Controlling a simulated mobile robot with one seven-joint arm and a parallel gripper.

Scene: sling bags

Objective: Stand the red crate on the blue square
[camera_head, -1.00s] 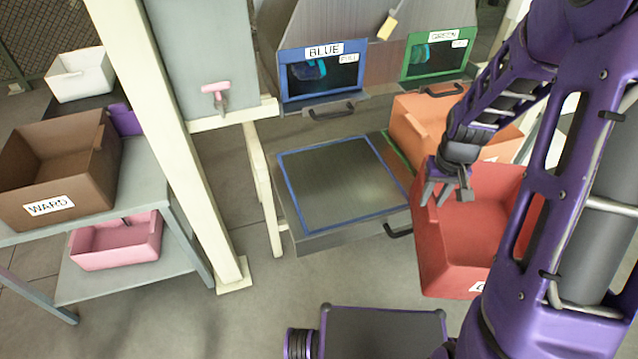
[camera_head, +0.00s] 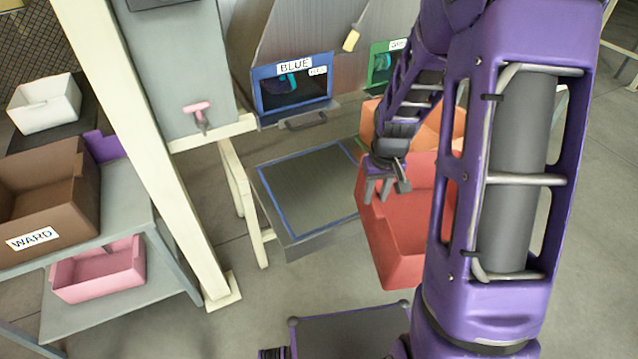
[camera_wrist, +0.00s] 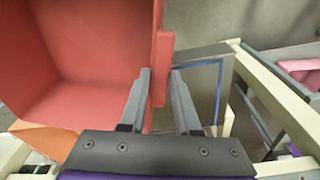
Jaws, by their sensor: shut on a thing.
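The red crate (camera_head: 400,252) hangs in the air, open side up and a little tilted, just right of the blue square in the head view. My gripper (camera_head: 385,190) is shut on the crate's left wall. In the wrist view, the crate's wall (camera_wrist: 160,60) passes between the fingers of my gripper (camera_wrist: 162,74). The blue square (camera_head: 310,190) is a blue outline on a low grey platform, with nothing on it. Its right edge is partly hidden by the crate. The crate's right part is hidden behind my arm.
An orange crate (camera_head: 452,125) stands behind the red one, beside the blue square. A cream post (camera_head: 150,150) rises left of the platform. A shelf to the left holds a brown WARD crate (camera_head: 75,210) and a pink crate (camera_head: 98,272). A BLUE-labelled chute (camera_head: 292,90) overhangs the platform's back.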

